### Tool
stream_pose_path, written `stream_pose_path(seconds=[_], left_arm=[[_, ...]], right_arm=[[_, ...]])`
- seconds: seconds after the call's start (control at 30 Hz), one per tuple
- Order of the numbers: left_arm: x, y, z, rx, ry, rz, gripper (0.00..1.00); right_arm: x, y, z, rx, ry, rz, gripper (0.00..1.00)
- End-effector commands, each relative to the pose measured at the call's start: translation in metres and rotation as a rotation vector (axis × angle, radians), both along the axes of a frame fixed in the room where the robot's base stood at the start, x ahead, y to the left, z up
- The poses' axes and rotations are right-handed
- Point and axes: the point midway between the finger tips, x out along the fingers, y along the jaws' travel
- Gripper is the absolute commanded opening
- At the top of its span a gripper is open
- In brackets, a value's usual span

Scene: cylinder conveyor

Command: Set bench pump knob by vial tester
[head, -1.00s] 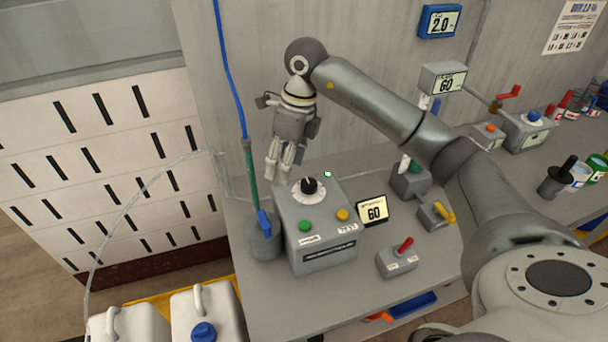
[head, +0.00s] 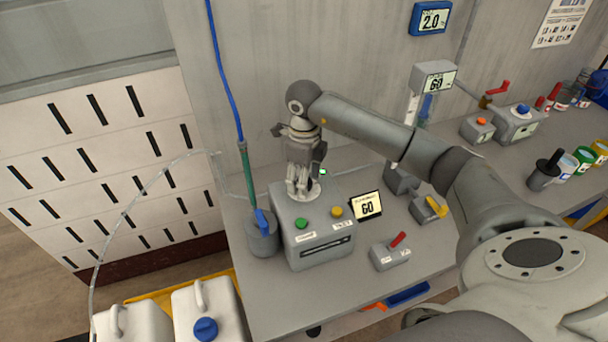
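The bench pump (head: 318,222) is a grey box with a green button, a yellow button and a dark knob on a white dial (head: 316,190) on top. My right gripper (head: 300,188) points down over that dial, fingers at the knob. The knob is hidden behind the fingers, so I cannot tell whether they grip it. A small screen (head: 366,206) beside the pump reads 60. A grey wall-side box (head: 434,78) with a screen also reads 60; a blue display (head: 430,18) reads 2.0. I cannot tell which is the vial tester. My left gripper is not in view.
White jugs (head: 208,310) stand below left. Bare bench lies in front of the red-lever box.

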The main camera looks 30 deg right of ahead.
Motion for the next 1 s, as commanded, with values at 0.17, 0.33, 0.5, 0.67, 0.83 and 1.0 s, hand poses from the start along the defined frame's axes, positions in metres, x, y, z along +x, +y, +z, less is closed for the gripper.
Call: stream_pose_path(seconds=[0.17,0.33,0.5,0.67,0.83,1.0], left_arm=[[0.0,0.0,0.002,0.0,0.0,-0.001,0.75],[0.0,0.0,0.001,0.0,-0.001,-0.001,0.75],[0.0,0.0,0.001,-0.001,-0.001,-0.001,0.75],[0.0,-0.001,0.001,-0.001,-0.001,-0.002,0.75],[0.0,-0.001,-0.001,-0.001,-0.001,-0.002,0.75],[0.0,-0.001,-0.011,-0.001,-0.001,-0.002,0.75]], right_arm=[[0.0,0.0,-0.005,-0.001,-0.001,0.0,0.58],[0.0,0.0,-0.006,-0.001,-0.001,0.0,0.58],[0.0,0.0,-0.005,0.0,-0.001,0.0,0.37],[0.0,0.0,-0.005,0.0,-0.001,0.0,0.17],[0.0,0.0,-0.006,0.0,-0.002,-0.015,0.12],[0.001,0.0,-0.007,0.001,-0.004,-0.125,0.12]])
